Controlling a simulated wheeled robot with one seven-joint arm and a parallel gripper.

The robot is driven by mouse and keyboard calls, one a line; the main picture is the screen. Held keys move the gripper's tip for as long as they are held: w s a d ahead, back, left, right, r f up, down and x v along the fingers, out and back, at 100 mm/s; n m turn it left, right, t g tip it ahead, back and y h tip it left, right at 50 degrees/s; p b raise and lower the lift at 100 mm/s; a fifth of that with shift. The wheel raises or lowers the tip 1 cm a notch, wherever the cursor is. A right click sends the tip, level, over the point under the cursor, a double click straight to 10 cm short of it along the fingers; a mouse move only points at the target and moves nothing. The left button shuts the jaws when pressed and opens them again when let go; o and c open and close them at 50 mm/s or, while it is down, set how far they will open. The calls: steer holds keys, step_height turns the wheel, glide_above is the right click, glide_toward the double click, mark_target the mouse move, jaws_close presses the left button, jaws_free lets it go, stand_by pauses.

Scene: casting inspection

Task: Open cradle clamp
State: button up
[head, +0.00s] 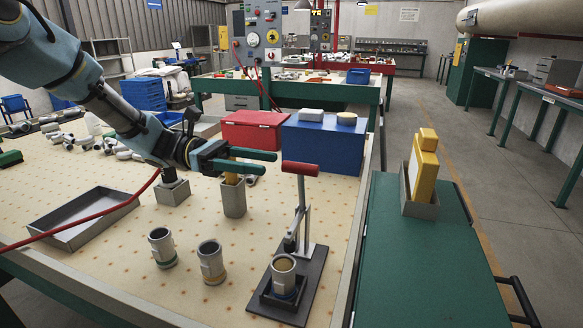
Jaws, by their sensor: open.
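The cradle clamp stands at the front right of the pegboard-like table, on a dark base plate (313,272). Its red handle (300,168) is at the top of an upright metal lever (302,215). A grey cylindrical casting (283,275) stands upright in the square cradle (266,294) at the near end of the plate. I cannot tell whether the clamp presses on it. My gripper (271,162) is open and empty, its two green fingers pointing right, with the tips just left of the red handle and apparently apart from it.
Two similar castings (162,247) (211,261) stand left of the clamp. A grey holder (234,198) stands behind, partly under my gripper. A shallow grey tray (85,222), a red box (258,131) and a blue box (324,146) are nearby. A green cart (425,270) stands right.

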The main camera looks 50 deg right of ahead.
mark_target(283, 166)
steer(key=p+x, duration=0.1)
steer(key=x, duration=0.7)
jaws_close()
stand_by(0.3)
stand_by(1.0)
